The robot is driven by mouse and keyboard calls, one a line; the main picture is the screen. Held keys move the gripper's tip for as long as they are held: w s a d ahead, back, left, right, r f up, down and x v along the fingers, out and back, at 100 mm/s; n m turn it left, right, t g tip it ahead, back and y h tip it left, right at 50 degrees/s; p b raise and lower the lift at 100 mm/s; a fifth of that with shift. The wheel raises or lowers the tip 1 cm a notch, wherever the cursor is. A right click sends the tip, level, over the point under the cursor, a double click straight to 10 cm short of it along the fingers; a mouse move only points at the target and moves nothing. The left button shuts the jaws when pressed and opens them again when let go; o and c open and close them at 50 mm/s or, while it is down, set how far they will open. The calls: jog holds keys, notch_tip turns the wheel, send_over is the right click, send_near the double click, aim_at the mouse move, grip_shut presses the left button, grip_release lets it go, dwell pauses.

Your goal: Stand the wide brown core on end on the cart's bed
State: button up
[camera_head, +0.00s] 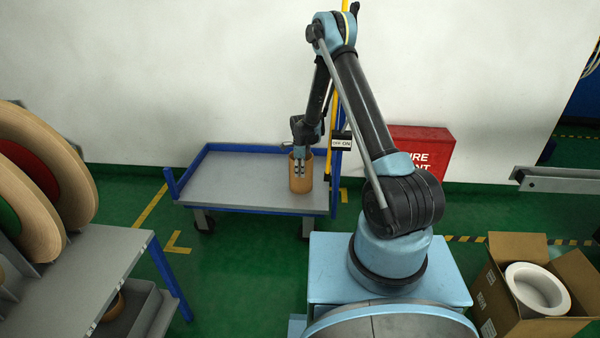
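The wide brown core (301,187) is upright, with its lower end at the right part of the cart's bed (245,181). I cannot tell whether it rests on the bed or hangs just above it. My gripper (301,170) points down at the core, and its fingers overlap the core's upper half. The view is too small to show whether the fingers are pressed on the core's wall or stand clear of it.
The cart has a blue rim and a yellow post (332,105) at its right. A red box (420,146) stands behind my arm. A grey rack with large reels (40,180) is at left. A cardboard box (510,322) holding a white ring (556,290) is at right.

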jog(key=shift+r, duration=0.15)
notch_tip(320, 180, up, 12)
jog(key=shift+f, duration=0.15)
dwell(0.3)
